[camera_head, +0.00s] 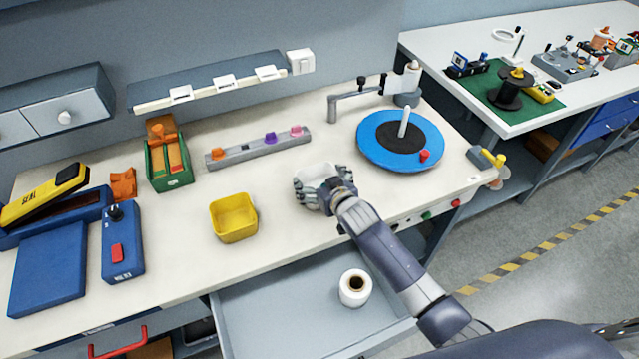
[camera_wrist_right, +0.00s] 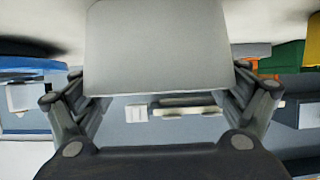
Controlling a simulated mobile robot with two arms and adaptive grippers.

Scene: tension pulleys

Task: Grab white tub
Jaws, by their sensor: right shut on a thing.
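The white tub (camera_head: 316,172) is at the middle of the workbench, partly hidden behind my right gripper (camera_head: 322,188). In the right wrist view the tub (camera_wrist_right: 158,50) fills the upper middle, between the two fingers. My right gripper is shut on it, with a finger on either side. I cannot tell whether the tub touches the bench top. My left gripper is not in view.
A yellow bin (camera_head: 233,218) stands left of the tub. A blue turntable (camera_head: 376,152) with a white post is to the right. A grey rail with colored knobs (camera_head: 258,151) lies behind. Below, an open drawer (camera_head: 290,305) holds a white roll (camera_head: 355,288).

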